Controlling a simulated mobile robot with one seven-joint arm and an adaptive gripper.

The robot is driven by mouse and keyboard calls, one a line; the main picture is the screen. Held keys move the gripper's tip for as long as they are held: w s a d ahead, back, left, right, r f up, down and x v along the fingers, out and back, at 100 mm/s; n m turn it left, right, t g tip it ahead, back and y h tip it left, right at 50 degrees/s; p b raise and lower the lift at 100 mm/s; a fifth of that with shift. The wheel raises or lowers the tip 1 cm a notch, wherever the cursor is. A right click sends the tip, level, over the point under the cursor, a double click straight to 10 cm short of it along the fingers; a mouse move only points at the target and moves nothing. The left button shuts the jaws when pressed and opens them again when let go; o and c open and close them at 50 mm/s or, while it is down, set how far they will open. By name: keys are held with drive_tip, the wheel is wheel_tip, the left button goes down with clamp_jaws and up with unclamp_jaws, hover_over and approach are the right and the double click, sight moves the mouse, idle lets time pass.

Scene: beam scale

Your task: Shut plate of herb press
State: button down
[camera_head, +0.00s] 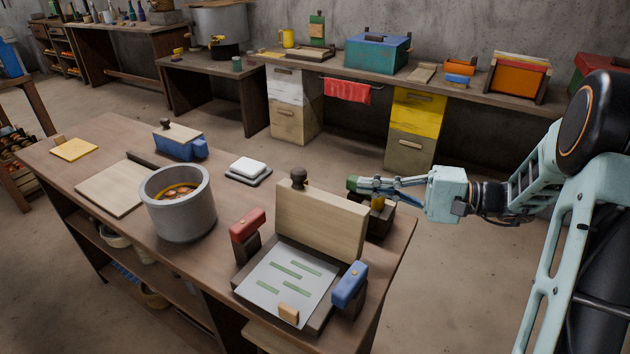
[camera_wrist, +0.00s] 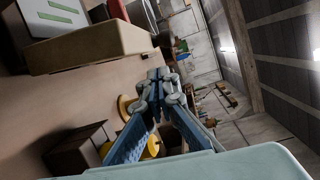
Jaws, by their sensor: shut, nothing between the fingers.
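The herb press stands at the front right of the wooden table. Its dark base (camera_head: 243,289) carries a pale sheet (camera_head: 275,290) with several green strips. Its wooden plate (camera_head: 320,225) stands upright, open, along the back of the base, with a dark knob (camera_head: 298,177) on its top edge. A red-topped clamp (camera_head: 247,229) stands on the left and a blue-topped clamp (camera_head: 350,287) on the right. My gripper (camera_head: 362,184) is shut and empty, behind and right of the plate, apart from it. In the wrist view its closed fingers (camera_wrist: 160,78) show, with part of the press (camera_wrist: 90,45) at upper left.
A dark block with a yellow part (camera_head: 377,202) sits below my gripper at the table's right edge. A grey pot (camera_head: 178,205), a white-topped block (camera_head: 248,168), a blue box (camera_head: 180,145) and a board (camera_head: 115,190) occupy the table's left part. Open floor lies to the right.

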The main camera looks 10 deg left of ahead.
drive_tip(key=w+a+y, duration=0.1)
drive_tip(key=a, duration=0.9)
drive_tip(key=shift+w+a+r+m, duration=0.25)
drive_tip(key=shift+w+r+m, duration=0.05)
drive_tip(key=shift+r+m, duration=0.15)
drive_tip(key=shift+b, duration=0.4)
